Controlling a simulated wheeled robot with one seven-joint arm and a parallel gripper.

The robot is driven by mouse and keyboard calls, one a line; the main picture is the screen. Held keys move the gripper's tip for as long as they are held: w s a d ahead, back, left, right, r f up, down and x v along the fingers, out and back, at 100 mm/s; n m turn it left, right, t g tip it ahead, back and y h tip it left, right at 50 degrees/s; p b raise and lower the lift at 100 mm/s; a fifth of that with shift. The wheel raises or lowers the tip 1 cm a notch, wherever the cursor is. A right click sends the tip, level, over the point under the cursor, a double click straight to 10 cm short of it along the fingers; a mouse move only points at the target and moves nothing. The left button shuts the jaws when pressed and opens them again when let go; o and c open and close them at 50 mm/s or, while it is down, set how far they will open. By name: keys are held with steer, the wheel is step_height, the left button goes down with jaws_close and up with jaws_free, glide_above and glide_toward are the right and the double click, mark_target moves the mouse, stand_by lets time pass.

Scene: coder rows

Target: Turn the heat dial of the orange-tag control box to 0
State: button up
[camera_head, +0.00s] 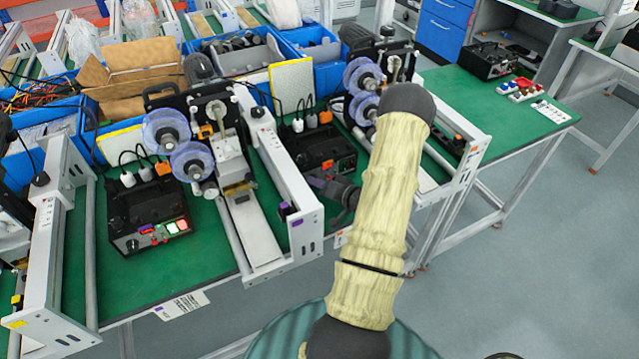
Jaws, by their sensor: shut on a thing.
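The orange-tag control box (318,147) is a black box on the green bench, between two coder machines. Its orange tag (327,165) shows on the front face. My gripper (313,181) is dark and small in view, reaching in from the right. Its tips are at the lower front of this box, where they are shut on what appears to be the heat dial. The dial itself is hidden by the fingers, so its setting cannot be read.
Another black control box (148,213) with lit red and green buttons stands at left. A white coder frame (285,185) stands just left of my gripper. My pale-sleeved arm covers part of the right machine. Blue bins (315,48) line the back. Grey floor lies at right.

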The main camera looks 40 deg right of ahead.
steer(key=shift+n, duration=0.3)
steer(key=shift+a+n+g+h+b, duration=0.1)
steer(key=shift+n+g+h+b, duration=0.3)
steer(key=shift+n+h+b, duration=0.45)
steer(key=shift+a+n+g+h+b, duration=0.15)
steer(key=shift+n+g+h+b, duration=0.15)
steer(key=shift+n+h+b, duration=0.45)
steer(key=n+b, duration=0.1)
steer(key=b, duration=0.1)
steer(key=n+h+b, duration=0.1)
steer(key=n+b, duration=0.1)
steer(key=b, duration=0.1)
steer(key=shift+w+a+g+h, duration=0.1)
steer(key=shift+a+g+h, duration=0.1)
steer(key=shift+g+h, duration=0.15)
steer(key=shift+n+h+b, duration=0.45)
steer(key=shift+n+b, duration=0.15)
steer(key=shift+b, duration=0.45)
steer(key=shift+r, duration=0.15)
steer(key=o, duration=1)
